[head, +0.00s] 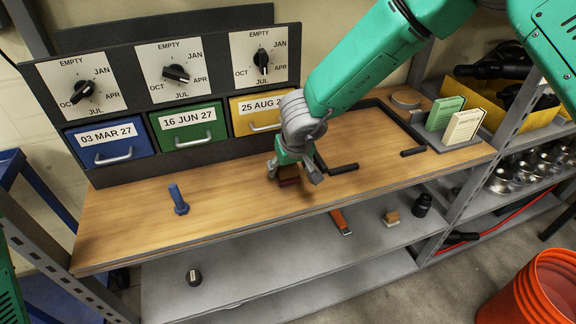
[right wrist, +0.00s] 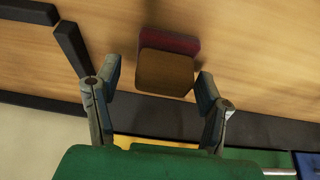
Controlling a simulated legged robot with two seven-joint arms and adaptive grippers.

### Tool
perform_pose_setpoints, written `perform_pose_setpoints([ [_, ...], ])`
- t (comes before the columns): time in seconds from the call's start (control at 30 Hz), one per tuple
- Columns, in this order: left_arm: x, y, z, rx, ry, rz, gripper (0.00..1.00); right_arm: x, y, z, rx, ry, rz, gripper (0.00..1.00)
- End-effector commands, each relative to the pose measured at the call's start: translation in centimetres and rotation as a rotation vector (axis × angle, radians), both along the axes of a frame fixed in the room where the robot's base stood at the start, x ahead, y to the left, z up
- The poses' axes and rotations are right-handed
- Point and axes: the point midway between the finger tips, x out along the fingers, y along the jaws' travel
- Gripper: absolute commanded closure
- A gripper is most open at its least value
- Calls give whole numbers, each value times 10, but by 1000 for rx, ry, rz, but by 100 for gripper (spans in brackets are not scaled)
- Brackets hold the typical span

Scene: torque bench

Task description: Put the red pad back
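The red pad (head: 288,182) is a small block with a dark red layer and a brown part, on the wooden bench top, partly hidden by my right gripper in the head view. My right gripper (head: 294,173) is above it, pointing down. In the right wrist view, the pad's brown face (right wrist: 165,74) with the red layer (right wrist: 170,42) behind it lies between the fingertips of the right gripper (right wrist: 160,75). My left gripper is not in view.
Black frame strips (head: 344,169) lie right of the gripper. A blue bolt (head: 178,200) stands left on the bench (head: 235,205). Behind are labelled drawers (head: 188,127) with dials. The lower shelf holds a tan-topped block (head: 391,217) and an orange-handled tool (head: 340,222).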

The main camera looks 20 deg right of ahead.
Motion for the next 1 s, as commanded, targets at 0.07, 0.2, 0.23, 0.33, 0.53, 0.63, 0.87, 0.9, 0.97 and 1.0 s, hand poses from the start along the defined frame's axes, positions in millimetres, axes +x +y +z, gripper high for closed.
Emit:
perform_pose_setpoints([
  [0.07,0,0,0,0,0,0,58,0,1,0,0,-1,1,37],
  [0.2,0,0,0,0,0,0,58,0,1,1,-1,-1,2,37],
  [0.23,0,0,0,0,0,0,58,0,1,1,-1,-1,2,37],
  [0.33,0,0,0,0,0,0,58,-1,1,7,-1,-2,2,37],
  [0.53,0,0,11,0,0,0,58,-14,1,41,2,-3,2,37],
  [0.63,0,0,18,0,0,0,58,-24,0,62,1,-3,0,37],
  [0.87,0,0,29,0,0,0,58,-40,0,100,1,-2,1,37],
  [0.9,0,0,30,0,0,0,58,-41,0,104,1,-1,0,37],
  [0.97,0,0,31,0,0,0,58,-44,1,108,1,-1,1,37],
  [1.0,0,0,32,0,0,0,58,-45,1,111,1,0,1,37],
])
